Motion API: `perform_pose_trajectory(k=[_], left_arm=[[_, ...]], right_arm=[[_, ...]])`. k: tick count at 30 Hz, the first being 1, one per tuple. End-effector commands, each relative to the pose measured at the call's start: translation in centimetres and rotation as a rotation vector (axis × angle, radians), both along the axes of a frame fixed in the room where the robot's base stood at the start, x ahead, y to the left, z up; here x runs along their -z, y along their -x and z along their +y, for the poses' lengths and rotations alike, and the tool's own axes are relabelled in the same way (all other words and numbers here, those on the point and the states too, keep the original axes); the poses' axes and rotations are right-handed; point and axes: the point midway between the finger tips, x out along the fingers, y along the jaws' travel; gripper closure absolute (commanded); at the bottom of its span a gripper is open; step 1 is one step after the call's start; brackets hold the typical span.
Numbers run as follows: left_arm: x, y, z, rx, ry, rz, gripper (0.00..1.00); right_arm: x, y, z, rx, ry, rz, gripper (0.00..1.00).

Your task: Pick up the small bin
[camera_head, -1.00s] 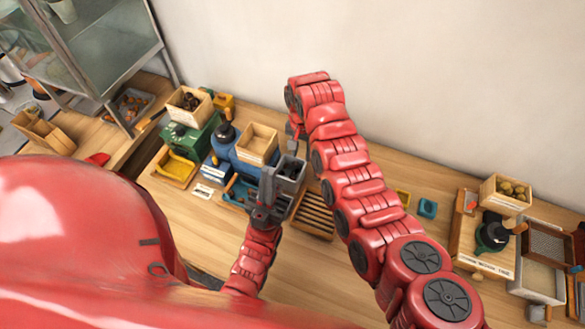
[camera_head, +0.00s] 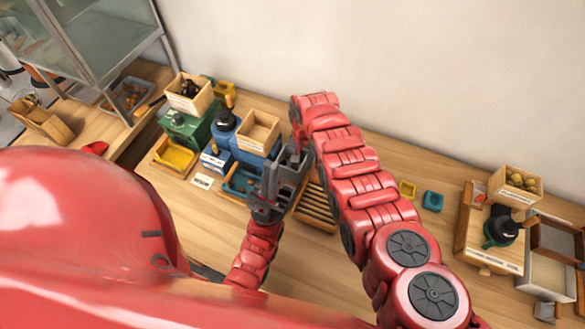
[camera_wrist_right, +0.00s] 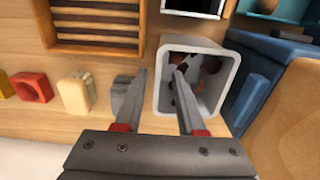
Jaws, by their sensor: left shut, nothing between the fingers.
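The small bin is a grey open box (camera_head: 291,172) near the middle of the table, partly hidden by my arms in the head view. In the right wrist view the bin (camera_wrist_right: 200,44) is pale grey with a few brown chestnuts (camera_wrist_right: 208,66) inside. My right gripper (camera_wrist_right: 162,78) is open, with one finger over the bin's opening and the other outside its left wall. Contact with the wall cannot be told. My left gripper (camera_head: 268,185) is shut and empty, just in front of the bin.
A slatted wooden tray (camera_head: 316,208) lies right of the bin. A blue machine with a wooden box (camera_head: 258,131) stands left of it. A yellow tray (camera_head: 174,155) is farther left.

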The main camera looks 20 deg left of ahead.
Motion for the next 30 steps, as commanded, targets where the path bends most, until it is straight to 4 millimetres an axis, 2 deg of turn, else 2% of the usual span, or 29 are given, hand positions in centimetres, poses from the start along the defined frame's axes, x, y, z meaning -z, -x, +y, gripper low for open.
perform_pose_trajectory(k=[10, 19, 25, 26, 30], left_arm=[[4.6, 0.0, 0.0, 0.0, 0.0, 0.0, 1.0], [4.6, 0.0, 0.0, 0.0, 0.0, 0.0, 1.0], [4.6, 0.0, 0.0, 0.0, 0.0, 0.0, 1.0], [4.6, 0.0, 0.0, 0.0, 0.0, 0.0, 1.0], [4.6, 0.0, 0.0, 0.0, 0.0, 0.0, 1.0]], right_arm=[[4.9, 0.1, -0.1, -0.003, 0.001, 0.001, 0.61], [5.0, 0.0, -0.2, -0.002, 0.001, 0.0, 0.61], [5.0, 0.0, -0.2, -0.001, 0.001, 0.0, 0.97], [5.0, 0.0, -0.2, -0.001, 0.001, 0.0, 1.0], [5.0, 0.0, -0.2, -0.001, 0.001, 0.0, 1.0]])
